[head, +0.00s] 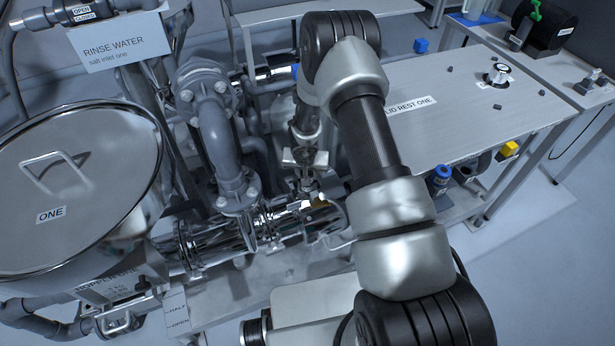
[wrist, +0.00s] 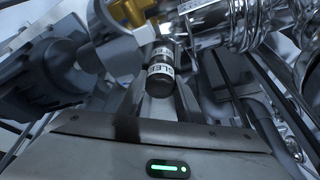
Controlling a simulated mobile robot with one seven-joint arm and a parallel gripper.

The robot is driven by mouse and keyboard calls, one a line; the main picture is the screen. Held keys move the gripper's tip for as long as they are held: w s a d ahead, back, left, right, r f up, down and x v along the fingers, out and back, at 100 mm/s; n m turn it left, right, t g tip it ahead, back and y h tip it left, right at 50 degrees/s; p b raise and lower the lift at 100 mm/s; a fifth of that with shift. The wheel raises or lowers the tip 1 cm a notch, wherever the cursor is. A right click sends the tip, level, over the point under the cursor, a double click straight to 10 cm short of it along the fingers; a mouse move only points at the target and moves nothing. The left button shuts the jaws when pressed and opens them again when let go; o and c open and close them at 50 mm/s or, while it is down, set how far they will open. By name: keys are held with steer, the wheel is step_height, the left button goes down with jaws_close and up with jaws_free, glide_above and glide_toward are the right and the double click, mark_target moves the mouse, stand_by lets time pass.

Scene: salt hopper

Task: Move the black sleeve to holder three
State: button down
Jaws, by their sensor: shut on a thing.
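My gripper (head: 305,160) points down beside the grey pipes, over the shiny metal pipe run (head: 300,222). In the wrist view it is shut on the black sleeve (wrist: 161,83), a short dark cylinder with white bands and partly readable lettering. The sleeve sits between the two fingers, close to shiny metal fittings (wrist: 215,22). I cannot tell whether it touches them. In the head view the sleeve is too small and covered to make out. I cannot identify holder three in either view.
Hopper one, with its round lid (head: 75,185), stands at left under the rinse water sign (head: 115,42). Grey pipes (head: 222,140) rise just left of my gripper. The lid rest table (head: 460,110) is at right and mostly clear. A blue-topped cylinder (head: 438,180) stands beneath it.

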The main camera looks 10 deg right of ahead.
steer(key=shift+r, duration=0.15)
steer(key=shift+r+p, duration=2.9)
steer(key=shift+p, duration=0.7)
